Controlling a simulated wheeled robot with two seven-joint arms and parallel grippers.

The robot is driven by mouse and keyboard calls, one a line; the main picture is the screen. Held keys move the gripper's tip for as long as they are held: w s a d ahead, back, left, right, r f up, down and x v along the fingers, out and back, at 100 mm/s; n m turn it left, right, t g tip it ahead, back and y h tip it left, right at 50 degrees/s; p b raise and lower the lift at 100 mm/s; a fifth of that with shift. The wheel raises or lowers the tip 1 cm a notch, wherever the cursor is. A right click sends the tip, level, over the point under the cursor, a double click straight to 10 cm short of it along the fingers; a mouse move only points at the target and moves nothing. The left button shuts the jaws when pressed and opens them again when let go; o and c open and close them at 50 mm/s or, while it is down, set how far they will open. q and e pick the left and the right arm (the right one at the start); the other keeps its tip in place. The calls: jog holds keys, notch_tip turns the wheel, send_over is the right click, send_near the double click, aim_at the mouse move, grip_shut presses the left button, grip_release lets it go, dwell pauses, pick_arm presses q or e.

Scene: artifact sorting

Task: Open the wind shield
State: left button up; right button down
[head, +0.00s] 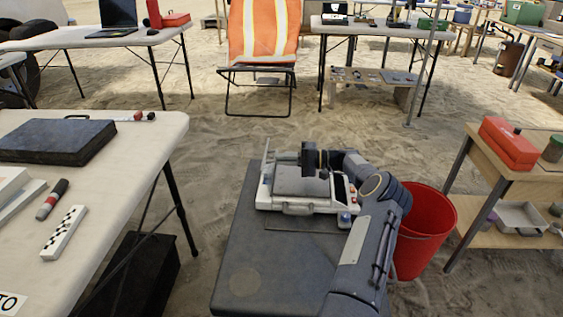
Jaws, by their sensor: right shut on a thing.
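A white and grey weighing device (300,205) stands on a dark grey table (262,262) in the middle of the head view. The wind shield (292,182) appears as the grey, box-like upper part of this device; its exact edges are hard to make out. My right arm reaches in from the lower right and bends over the device. My right gripper (312,160) is at the upper part of the wind shield and shut on it; the wrist hides part of the contact. My left gripper is not in view.
A red bucket (425,225) stands just right of my right arm. A white table (120,190) at the left holds a dark case (55,140), a marker (52,199) and a checkered scale bar (63,232). A wooden shelf (490,190) with a red box (510,143) stands at the right.

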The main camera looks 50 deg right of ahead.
dwell(0.4)
jog(key=c, duration=1.5)
grip_release()
jog(key=shift+s, duration=0.1)
jog(key=p+v, duration=0.1)
jog(key=v, duration=0.6)
jog(key=shift+s+d, duration=0.2)
jog(key=shift+s, duration=0.1)
